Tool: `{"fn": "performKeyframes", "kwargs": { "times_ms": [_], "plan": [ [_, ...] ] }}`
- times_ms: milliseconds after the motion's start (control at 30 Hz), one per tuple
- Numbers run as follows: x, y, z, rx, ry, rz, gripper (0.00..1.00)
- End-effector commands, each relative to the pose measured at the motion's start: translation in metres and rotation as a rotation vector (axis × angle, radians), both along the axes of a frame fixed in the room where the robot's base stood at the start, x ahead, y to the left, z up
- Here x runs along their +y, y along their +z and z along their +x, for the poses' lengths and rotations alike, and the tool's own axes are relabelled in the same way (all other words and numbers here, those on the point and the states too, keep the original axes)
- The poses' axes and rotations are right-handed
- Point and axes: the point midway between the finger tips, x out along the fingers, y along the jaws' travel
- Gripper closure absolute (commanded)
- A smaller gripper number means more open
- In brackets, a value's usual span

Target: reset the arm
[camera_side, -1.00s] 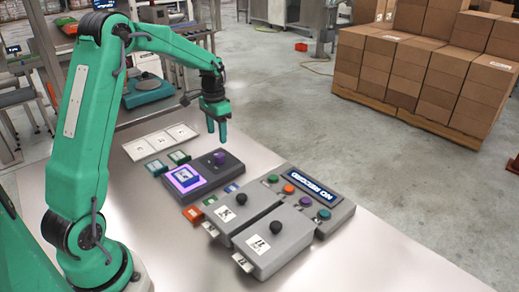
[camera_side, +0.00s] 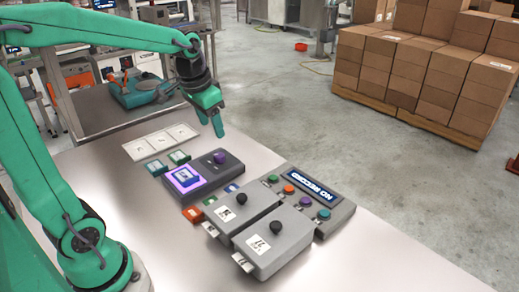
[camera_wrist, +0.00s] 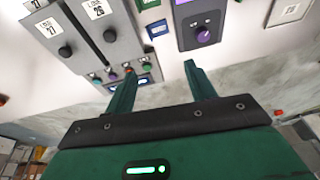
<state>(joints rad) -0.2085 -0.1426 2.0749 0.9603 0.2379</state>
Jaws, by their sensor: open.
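My gripper (camera_side: 211,121) is open and empty, above the back part of the table and apart from everything on it. Its fingers point down and tilt a little to the right in the side view. In the wrist view my gripper (camera_wrist: 160,70) shows two spread fingers with nothing between them. A dark grey device (camera_side: 218,174) with a purple knob and a lit purple pad carrying a small block stands below and in front of the gripper. It also shows in the wrist view (camera_wrist: 203,22).
Two grey boxes (camera_side: 275,252) with black knobs and a button panel (camera_side: 333,218) with a lit display stand at the front. Small green blocks (camera_side: 179,157), an orange block (camera_side: 193,214) and a white three-square strip (camera_side: 150,148) lie nearby. The table's right side is clear.

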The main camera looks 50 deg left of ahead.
Motion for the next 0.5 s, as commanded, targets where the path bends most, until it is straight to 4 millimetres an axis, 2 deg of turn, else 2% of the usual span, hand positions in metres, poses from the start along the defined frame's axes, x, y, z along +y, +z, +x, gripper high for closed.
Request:
{"fn": "performKeyframes", "kwargs": {
  "times_ms": [200,500],
  "plan": [
    [-0.027,0.013,-0.036,-0.073,0.002,-0.005,0.45],
    [-0.055,0.017,-0.085,-0.166,0.008,-0.027,0.45]
  ]
}}
